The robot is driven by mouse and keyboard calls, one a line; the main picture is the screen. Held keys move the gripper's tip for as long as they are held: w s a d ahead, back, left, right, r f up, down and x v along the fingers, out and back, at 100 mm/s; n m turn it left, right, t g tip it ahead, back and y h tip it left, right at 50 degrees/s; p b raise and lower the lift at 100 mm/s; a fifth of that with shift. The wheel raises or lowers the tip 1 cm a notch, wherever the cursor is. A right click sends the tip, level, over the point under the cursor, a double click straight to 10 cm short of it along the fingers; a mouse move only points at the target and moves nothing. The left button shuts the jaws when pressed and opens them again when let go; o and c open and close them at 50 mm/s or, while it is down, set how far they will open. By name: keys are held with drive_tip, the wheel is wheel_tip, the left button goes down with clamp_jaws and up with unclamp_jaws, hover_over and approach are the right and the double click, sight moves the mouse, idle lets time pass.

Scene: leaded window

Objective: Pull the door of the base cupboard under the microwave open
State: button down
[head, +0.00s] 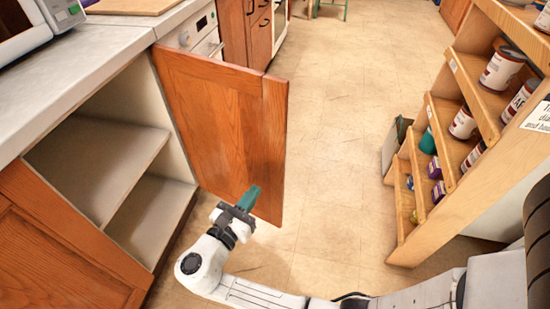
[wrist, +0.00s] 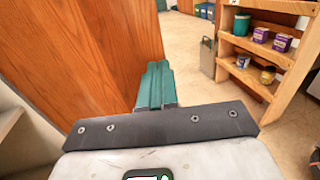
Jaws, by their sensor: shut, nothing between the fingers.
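The wooden door (head: 215,120) of the base cupboard stands wide open, swung out from the counter. The cupboard interior (head: 95,155) shows a shelf and is empty where I can see. The microwave (head: 22,28) is on the counter above, at the upper left, partly cut off. My gripper (head: 249,197), with teal fingers, is shut with nothing in it, in front of the door's lower part near its free edge. In the wrist view the teal fingers (wrist: 156,86) are together, and the door (wrist: 85,50) fills the left side. I cannot tell whether they touch it.
A wooden shelf rack (head: 440,130) with cans and small jars stands on the right. A grey bin (head: 393,146) is beside it. Tiled floor (head: 340,90) is clear between the door and rack. A worktop (head: 95,60) runs along the left.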

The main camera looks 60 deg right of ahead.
sight(283, 154)
drive_tip(key=d, duration=0.4)
drive_tip(key=d+b, duration=0.1)
drive_tip(key=d, duration=0.3)
drive_tip(key=w+d+b, duration=0.1)
drive_tip(key=d, duration=0.2)
drive_tip(key=shift+d+f, duration=0.1)
drive_tip(key=shift+d, duration=0.3)
drive_tip(key=shift+w+d, duration=0.1)
drive_tip(key=shift+d, duration=0.55)
drive_tip(key=shift+d, duration=0.1)
